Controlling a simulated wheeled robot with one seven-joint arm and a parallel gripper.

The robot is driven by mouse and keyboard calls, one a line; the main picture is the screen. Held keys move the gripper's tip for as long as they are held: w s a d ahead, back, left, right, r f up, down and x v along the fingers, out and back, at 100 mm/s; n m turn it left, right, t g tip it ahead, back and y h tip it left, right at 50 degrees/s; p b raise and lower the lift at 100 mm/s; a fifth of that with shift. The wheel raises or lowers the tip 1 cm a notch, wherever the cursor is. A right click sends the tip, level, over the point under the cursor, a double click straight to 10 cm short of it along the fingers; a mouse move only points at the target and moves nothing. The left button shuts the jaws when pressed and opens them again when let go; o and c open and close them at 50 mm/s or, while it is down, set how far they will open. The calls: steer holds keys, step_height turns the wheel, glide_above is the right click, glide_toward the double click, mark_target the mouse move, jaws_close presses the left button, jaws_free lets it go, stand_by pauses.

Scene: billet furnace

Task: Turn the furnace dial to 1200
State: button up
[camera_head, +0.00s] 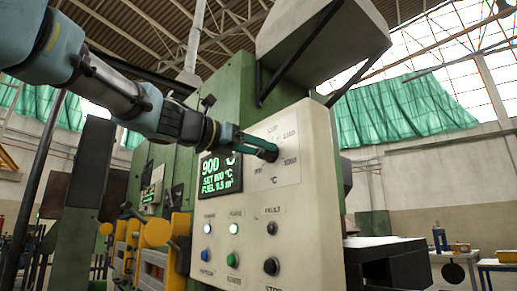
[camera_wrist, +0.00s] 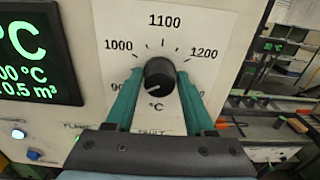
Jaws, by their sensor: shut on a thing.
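The furnace dial (camera_wrist: 160,72) is a round black knob on the cream control panel, in the middle of the wrist view. Printed marks run around it, with 1000 at upper left, 1100 at top and 1200 at upper right. Its light pointer line appears to face lower left, toward the partly hidden 900 mark. My gripper (camera_wrist: 160,80) has one green finger on each side of the dial and is shut on it. In the head view my gripper (camera_head: 262,145) reaches the panel from the left and mostly hides the dial.
A dark display (camera_head: 219,171) beside the dial shows 900 °C in green, with smaller set and fuel lines. Lamps and buttons, including a green button (camera_head: 232,260), sit below on the control panel (camera_head: 300,215). Yellow-handled fittings (camera_head: 157,233) stand at left.

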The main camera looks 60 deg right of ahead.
jaws_close()
